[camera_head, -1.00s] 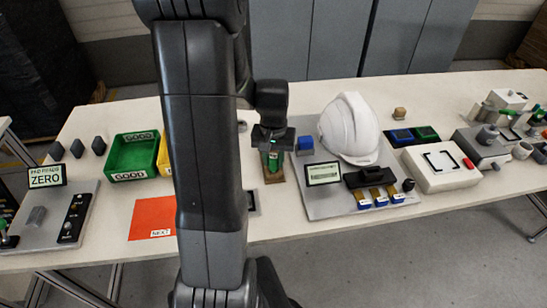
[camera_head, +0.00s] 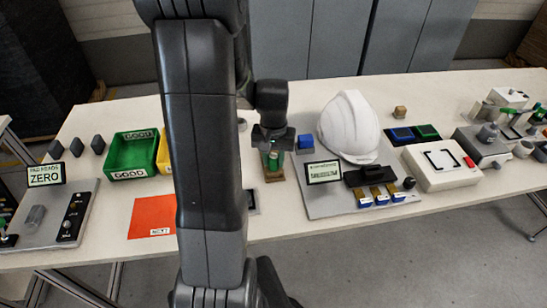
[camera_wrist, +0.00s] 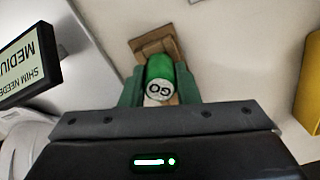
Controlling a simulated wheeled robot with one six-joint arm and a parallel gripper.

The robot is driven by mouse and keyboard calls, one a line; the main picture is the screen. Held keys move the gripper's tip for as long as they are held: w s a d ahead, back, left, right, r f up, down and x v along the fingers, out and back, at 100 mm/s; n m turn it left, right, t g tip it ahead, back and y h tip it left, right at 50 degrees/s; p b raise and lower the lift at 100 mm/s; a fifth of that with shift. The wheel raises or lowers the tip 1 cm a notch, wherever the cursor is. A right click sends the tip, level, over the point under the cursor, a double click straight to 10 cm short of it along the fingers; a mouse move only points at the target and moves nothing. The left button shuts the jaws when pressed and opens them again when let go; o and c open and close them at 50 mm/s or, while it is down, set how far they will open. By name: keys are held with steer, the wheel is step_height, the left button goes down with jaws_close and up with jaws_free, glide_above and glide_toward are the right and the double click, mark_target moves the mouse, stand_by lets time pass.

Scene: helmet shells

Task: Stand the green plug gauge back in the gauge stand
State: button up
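The green plug gauge (camera_wrist: 159,72) is a green cylinder with a pale end marked GO, seen nearly end-on in the wrist view. It is upright at the brown gauge stand (camera_wrist: 152,43); whether it is fully seated is hidden. In the head view the gauge (camera_head: 273,160) shows small over the stand (camera_head: 274,177). My gripper (camera_wrist: 160,88) has a green finger on each side of the gauge, with no clear gap, and looks shut on it. In the head view my gripper (camera_head: 273,143) is directly above the stand.
To the right are a white helmet shell (camera_head: 349,127) and a display (camera_head: 324,172) on a grey plate. A green bin (camera_head: 133,156), a yellow bin (camera_head: 163,152) and an orange sheet (camera_head: 152,216) lie left. My arm hides part of the table.

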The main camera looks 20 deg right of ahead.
steer(key=o, duration=0.5)
step_height(320, 180, up, 14)
steer(key=shift+f+p, duration=0.1)
steer(key=shift+p, duration=0.25)
step_height(320, 180, down, 14)
steer(key=shift+b, duration=0.35)
steer(key=shift+r, duration=0.2)
